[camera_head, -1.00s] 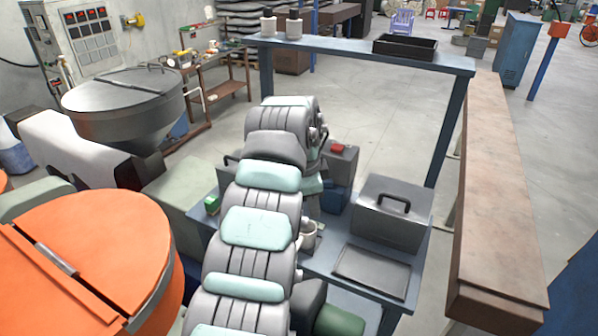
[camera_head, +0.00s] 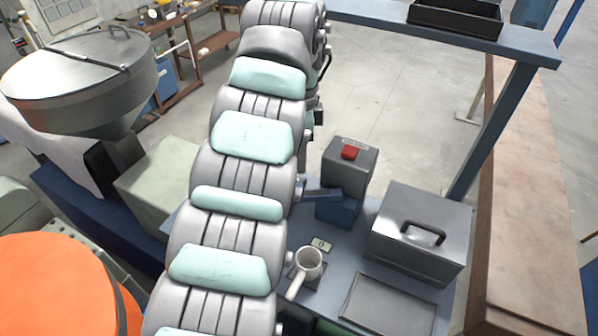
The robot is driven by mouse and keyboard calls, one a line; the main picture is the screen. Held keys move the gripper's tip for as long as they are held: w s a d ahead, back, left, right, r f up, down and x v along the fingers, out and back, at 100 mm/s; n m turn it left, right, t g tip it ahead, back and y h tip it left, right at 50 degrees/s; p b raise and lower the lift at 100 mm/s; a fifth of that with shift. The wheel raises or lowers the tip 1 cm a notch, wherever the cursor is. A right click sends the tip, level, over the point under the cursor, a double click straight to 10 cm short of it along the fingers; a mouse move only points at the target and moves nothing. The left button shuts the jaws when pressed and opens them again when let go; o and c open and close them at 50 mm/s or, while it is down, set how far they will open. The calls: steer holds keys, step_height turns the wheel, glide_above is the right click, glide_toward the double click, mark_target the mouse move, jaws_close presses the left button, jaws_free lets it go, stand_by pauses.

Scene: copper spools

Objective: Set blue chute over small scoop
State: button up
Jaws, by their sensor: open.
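A blue chute part (camera_head: 338,210) sits at the foot of a grey box with a red button on top (camera_head: 350,168). A flat blue-grey piece (camera_head: 320,194) sticks out to its left, partly behind my arm. A small pale scoop (camera_head: 308,263), like a cup with a handle pointing to the lower left, stands on a dark pad in front of the chute. The chute and the scoop are apart. My gripper is hidden behind my arm links, which run up the middle of the view.
A grey case with a handle (camera_head: 420,235) and a flat dark tray (camera_head: 388,305) take up the right of the blue table (camera_head: 365,262). A small label card (camera_head: 322,244) lies behind the scoop. A raised blue shelf (camera_head: 400,28) with a black bin (camera_head: 455,18) crosses behind.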

mark_target(299, 186)
step_height(299, 186, down, 2)
steer(key=shift+s+f+b, duration=0.15)
steer(key=shift+f+b, duration=0.05)
steer(key=shift+b, duration=0.4)
steer(key=shift+f+p, duration=0.3)
steer(key=shift+f, duration=0.05)
step_height(299, 186, down, 7)
steer(key=shift+p, duration=0.85)
steer(key=shift+c, duration=0.2)
jaws_close()
